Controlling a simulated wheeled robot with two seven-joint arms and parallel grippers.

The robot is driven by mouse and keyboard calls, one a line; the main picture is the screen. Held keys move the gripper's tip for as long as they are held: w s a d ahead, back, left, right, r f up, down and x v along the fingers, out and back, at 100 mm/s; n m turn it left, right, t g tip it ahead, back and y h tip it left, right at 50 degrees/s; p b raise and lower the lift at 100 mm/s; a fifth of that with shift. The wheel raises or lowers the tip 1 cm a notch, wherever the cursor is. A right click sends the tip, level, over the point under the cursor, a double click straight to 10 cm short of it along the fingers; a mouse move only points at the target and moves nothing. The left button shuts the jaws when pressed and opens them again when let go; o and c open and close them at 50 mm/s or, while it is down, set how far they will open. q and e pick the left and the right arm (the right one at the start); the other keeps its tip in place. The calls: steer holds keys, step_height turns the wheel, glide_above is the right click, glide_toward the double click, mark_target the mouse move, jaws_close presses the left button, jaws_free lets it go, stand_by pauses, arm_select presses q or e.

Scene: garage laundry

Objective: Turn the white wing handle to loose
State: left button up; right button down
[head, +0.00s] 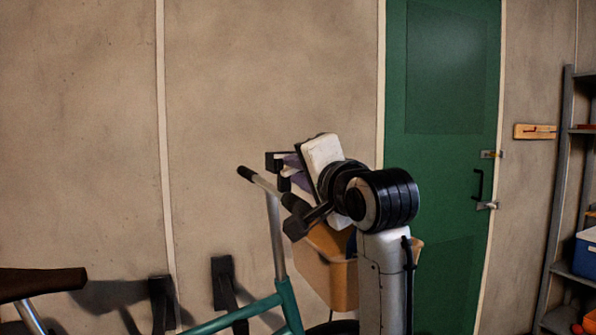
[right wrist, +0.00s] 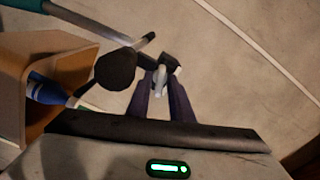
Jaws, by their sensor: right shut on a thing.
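My right gripper (head: 279,172) reaches over the bicycle's handlebar (head: 267,186) from the right. In the right wrist view its two fingers (right wrist: 159,64) are closed on the small white wing handle (right wrist: 159,80), which shows between the dark tips. The handle's lower part and its mount are hard to make out. In the head view the handle is hidden by the gripper. My left gripper is in neither view.
A tan basket (head: 334,285) hangs at the bicycle's front, with a blue bottle (right wrist: 42,88) in it. The teal frame (head: 287,305) and dark saddle (head: 40,281) lie to the left. A green door (head: 445,160) and shelving (head: 557,190) stand behind at right.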

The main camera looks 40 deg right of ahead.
steer(key=n, duration=1.3)
steer(key=shift+n, duration=0.4)
stand_by(0.4)
steer(key=c, duration=1.8)
jaws_free()
steer(key=shift+c, duration=0.2)
steer(key=b+v, duration=0.1)
steer(key=v, duration=0.9)
steer(key=shift+s, duration=0.15)
